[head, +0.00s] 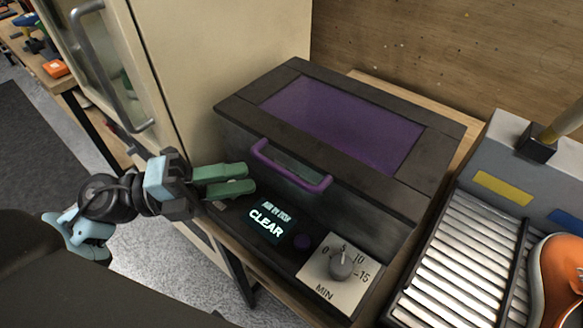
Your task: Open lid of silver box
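The box (250,105) looks dark grey rather than silver. Its lid is closed, with a purple window (345,122) on top and a purple bar handle (290,174) at the front edge. A display reading CLEAR (266,223) and a dial (341,264) marked MIN are on its front panel. My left gripper (251,177) has green fingers, slightly apart with nothing between them. Its fingertips are just left of the handle's left end, in front of the box, and do not appear to hold the handle. My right gripper is not in view.
A beige cabinet (215,45) with a metal handle stands behind and left of the box. A grey roller rack (460,265) with an orange shoe (560,285) is close on the right. A wooden wall (450,45) rises behind. A bench with tools is at the far left.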

